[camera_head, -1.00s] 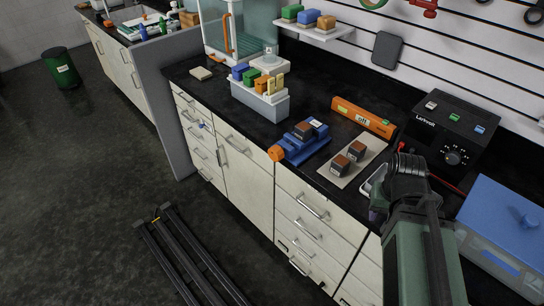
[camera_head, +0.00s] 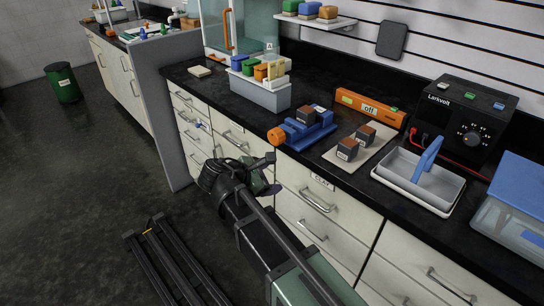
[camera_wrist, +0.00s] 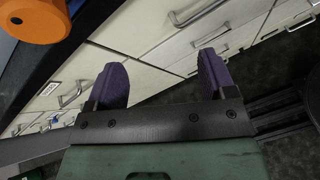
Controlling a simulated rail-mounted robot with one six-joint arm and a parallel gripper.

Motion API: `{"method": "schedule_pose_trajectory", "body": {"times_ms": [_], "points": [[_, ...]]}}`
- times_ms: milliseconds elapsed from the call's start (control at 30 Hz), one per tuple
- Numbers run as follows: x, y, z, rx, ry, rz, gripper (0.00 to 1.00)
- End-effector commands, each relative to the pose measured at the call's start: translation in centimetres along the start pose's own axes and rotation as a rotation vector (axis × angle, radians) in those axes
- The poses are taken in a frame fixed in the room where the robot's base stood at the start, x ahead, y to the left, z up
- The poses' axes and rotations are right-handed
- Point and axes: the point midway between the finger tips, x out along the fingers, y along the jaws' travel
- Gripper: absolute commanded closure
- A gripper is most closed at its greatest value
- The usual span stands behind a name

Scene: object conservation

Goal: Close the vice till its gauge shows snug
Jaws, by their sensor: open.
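The blue vice (camera_head: 308,131) stands near the front edge of the black counter, with its orange knob (camera_head: 276,135) facing the front left. A dark block with a brown top (camera_head: 306,115) sits at its jaws; I cannot tell whether they touch it. A small pale plate (camera_head: 320,110) on the vice is too small to read. The orange knob also shows large at the top left of the wrist view (camera_wrist: 40,18). My gripper (camera_wrist: 162,78) is open and empty, in front of the drawers and below the counter edge, apart from the knob.
Behind is an orange bar reading "off" (camera_head: 370,108). A grey tray with a blue handle (camera_head: 420,178) and a black power supply (camera_head: 462,122) stand right. A grey bin of coloured blocks (camera_head: 260,92) stands left.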

Motion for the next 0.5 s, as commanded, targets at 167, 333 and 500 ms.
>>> {"method": "schedule_pose_trajectory", "body": {"times_ms": [167, 333, 500], "points": [[-4.3, 5.7, -0.1, -0.765, -0.405, 0.093, 0.23], [-5.8, 7.0, 1.5, -1.109, -0.565, 0.009, 0.23], [-5.8, 7.2, 1.8, -1.151, -0.580, -0.006, 0.23]]}}
